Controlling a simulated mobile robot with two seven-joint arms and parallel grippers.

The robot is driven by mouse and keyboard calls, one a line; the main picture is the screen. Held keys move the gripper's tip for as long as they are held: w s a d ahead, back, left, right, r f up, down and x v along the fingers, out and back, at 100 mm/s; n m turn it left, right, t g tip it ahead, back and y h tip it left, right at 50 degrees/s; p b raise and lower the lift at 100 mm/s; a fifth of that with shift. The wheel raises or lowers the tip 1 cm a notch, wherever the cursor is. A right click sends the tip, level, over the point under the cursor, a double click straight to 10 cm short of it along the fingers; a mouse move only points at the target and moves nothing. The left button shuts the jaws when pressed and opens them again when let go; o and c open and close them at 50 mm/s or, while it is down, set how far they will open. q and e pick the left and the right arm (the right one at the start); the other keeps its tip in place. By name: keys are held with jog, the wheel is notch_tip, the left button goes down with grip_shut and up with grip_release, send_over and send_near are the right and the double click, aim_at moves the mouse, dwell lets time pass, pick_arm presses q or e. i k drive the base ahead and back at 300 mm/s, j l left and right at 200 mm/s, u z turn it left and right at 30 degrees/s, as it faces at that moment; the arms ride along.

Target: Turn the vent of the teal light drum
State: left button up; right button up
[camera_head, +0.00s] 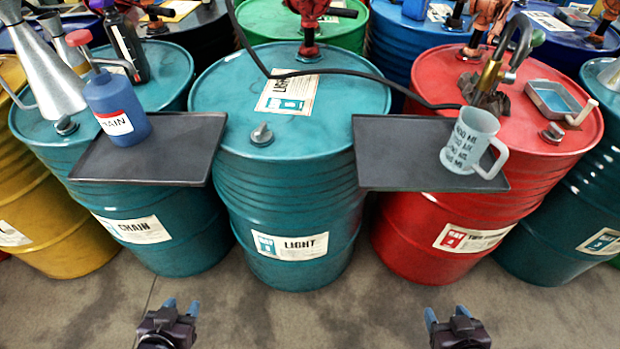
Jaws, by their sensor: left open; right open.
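The teal drum labelled LIGHT (290,190) stands upright in the middle, between the teal CHAIN drum and a red drum. Its grey vent (262,134) sits on the lid near the front left edge. A red pump (309,30) stands at the back of the lid, and a black hose crosses the lid's right side. My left gripper (182,305) is at the bottom of the view, open and empty, in front of the drums. My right gripper (446,314) is open and empty at the bottom right. Both are well apart from the vent.
A dark tray (140,168) at left holds a blue bottle (114,105). Another dark tray (390,150) at right holds a clear measuring jug (470,140). Both trays flank the LIGHT drum's lid. The red drum (425,215) has a hose nozzle (495,70). Floor in front is clear.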

aim_at(258, 134)
jog(key=i+j+u, duration=0.1)
jog(key=u, duration=0.25)
jog(key=i+j+u, duration=0.1)
jog(key=j+u, duration=0.25)
jog(key=i+j+u, duration=0.1)
jog(key=u, duration=0.25)
